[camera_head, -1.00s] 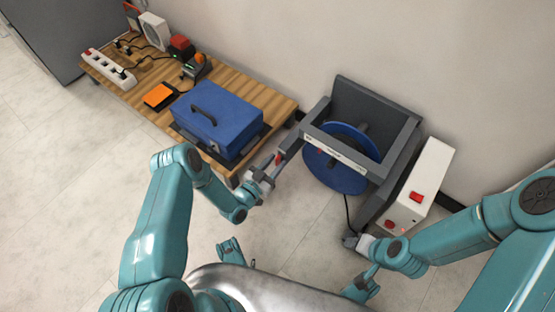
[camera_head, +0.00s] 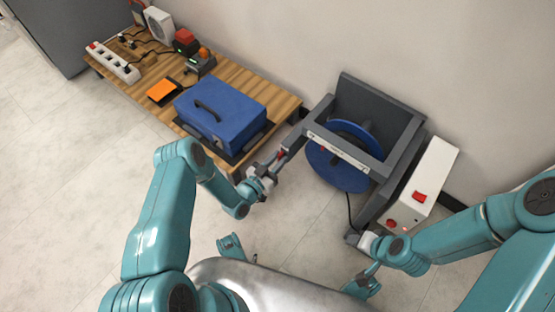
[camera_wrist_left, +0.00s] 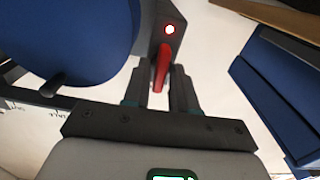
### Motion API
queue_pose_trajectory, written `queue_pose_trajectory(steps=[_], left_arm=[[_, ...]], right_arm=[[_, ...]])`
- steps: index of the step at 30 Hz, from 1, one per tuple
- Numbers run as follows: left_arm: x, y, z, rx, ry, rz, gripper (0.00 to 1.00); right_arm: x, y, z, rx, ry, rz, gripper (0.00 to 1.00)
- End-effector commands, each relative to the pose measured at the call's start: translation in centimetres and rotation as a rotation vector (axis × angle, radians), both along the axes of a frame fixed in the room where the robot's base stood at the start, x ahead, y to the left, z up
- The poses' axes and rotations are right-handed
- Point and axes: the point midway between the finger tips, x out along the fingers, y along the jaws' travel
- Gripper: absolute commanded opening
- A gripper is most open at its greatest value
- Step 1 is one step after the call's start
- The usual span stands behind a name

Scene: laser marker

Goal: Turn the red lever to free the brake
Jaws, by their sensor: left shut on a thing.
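In the head view the lever (camera_head: 281,154) is small and partly hidden by my left gripper (camera_head: 274,166). In the left wrist view the fingers of that gripper (camera_wrist_left: 161,84) stand on both sides of the lever, shut on it. The blue reel (camera_head: 335,170) sits inside the frame. My right gripper (camera_head: 362,243) is low beside the white box; its fingers are too unclear to judge.
A white box (camera_head: 432,175) with red switches stands right of the reel frame. A low wooden table (camera_head: 245,78) at the left holds a blue case (camera_head: 225,115), an orange pad (camera_head: 161,90) and a power strip (camera_head: 112,62). Pale floor is clear at the left.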

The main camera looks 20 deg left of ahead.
Motion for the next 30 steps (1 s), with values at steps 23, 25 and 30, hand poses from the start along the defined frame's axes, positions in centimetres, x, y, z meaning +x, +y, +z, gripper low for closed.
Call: queue_pose_trajectory(steps=[23, 25, 30], left_arm=[[0.17, 0.31, -0.07, -0.625, 0.226, -0.001, 0.0], [0.18, 0.34, -0.09, -0.687, 0.248, -0.001, 0.0], [0.21, 0.4, -0.15, -0.838, 0.302, -0.001, 0.0]], right_arm=[[0.0, 0.0, 0.01, 0.0, 0.0, 0.0, 0.43], [0.0, 0.0, 0.01, 0.0, 0.0, 0.0, 0.43], [0.0, 0.0, 0.0, 0.0, 0.0, 0.0, 0.43]])
